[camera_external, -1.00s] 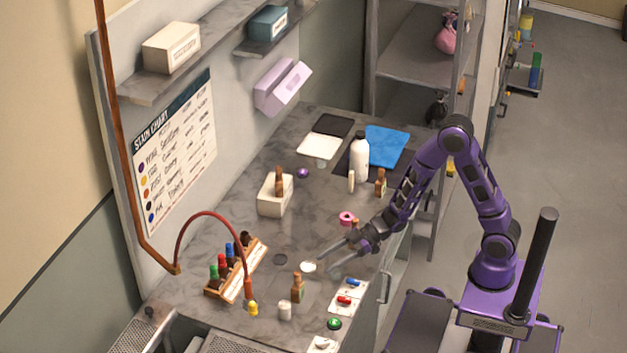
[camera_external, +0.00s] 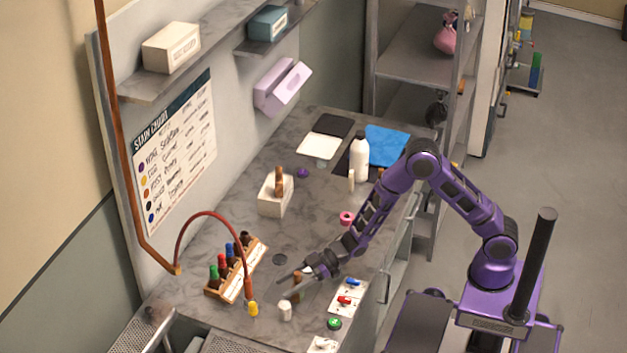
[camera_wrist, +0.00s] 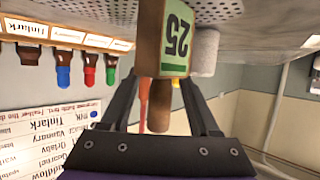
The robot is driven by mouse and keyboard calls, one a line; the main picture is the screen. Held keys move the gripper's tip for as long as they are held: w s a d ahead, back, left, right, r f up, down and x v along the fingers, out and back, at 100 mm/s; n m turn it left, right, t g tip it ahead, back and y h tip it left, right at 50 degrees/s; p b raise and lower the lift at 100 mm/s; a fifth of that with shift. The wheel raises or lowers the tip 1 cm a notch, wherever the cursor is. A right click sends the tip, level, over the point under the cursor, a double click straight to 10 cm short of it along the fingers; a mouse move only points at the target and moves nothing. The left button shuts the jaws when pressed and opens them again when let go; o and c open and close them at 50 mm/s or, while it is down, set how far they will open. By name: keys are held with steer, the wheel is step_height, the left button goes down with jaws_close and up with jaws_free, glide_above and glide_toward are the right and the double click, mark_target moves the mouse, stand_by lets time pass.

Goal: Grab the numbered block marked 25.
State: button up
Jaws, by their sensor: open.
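The block marked 25 (camera_wrist: 177,42) shows upside down in the wrist view, with a green label and tan wooden sides. It stands between and just beyond the fingers of my gripper (camera_wrist: 165,85), which are apart on either side of it. In the external view the block (camera_external: 297,285) stands upright on the grey counter, partly hidden by my gripper (camera_external: 294,286). My gripper is low over the counter there, open and empty. I cannot tell whether a finger touches the block.
A small white cylinder (camera_external: 285,311) stands close beside the block; it also shows in the wrist view (camera_wrist: 205,52). A wooden rack of capped bottles (camera_external: 236,270) is to the left, with a red hose above it. A card with red and blue pieces (camera_external: 346,298) lies to the right.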

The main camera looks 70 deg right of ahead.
jaws_close()
stand_by(0.3)
